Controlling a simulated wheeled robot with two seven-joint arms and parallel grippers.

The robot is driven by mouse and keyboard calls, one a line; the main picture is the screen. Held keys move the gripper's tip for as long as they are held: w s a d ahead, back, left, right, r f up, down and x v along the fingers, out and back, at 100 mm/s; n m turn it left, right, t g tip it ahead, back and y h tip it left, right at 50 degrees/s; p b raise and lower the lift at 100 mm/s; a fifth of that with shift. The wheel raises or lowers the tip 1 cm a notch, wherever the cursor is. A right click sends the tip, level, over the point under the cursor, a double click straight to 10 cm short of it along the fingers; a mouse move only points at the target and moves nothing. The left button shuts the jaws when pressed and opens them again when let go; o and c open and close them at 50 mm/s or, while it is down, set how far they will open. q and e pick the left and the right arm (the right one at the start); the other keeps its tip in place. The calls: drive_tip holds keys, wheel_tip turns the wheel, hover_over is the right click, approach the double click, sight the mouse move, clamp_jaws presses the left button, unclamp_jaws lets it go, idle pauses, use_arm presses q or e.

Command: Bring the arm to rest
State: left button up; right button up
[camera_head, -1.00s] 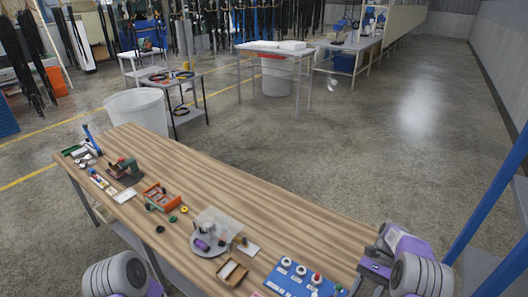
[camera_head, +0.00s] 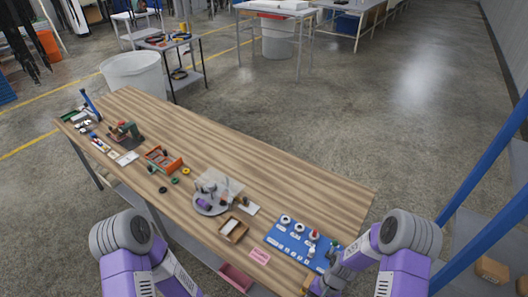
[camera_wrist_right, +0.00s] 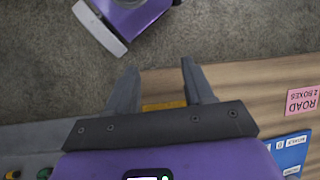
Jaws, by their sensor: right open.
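My right gripper (camera_wrist_right: 160,85) is open in the right wrist view, with its two grey fingers spread apart. Nothing is held between them; a small orange-yellow patch (camera_wrist_right: 163,106) shows behind them at the table's edge. In the head view my right arm is bent at the lower right, and its gripper end (camera_head: 318,284) is partly seen by the table's front right corner. My left arm (camera_head: 126,238) is bent at the lower left; its gripper is outside the picture.
A wooden table (camera_head: 270,160) carries a blue board (camera_head: 298,243), a pink label (camera_head: 260,256), a brown box (camera_head: 233,229), a round grey stand (camera_head: 210,208) and an orange tray (camera_head: 163,160). A pink bin (camera_head: 236,277) is below the front edge. Blue posts (camera_head: 485,180) stand at right.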

drive_tip(key=s+a+n+t, duration=0.3)
drive_tip(key=s+a+t, duration=0.1)
drive_tip(key=s+a, duration=0.2)
wheel_tip(320, 180, down, 10)
drive_tip(key=b, duration=1)
drive_tip(key=shift+w+a, duration=0.15)
drive_tip(key=shift+a, duration=0.1)
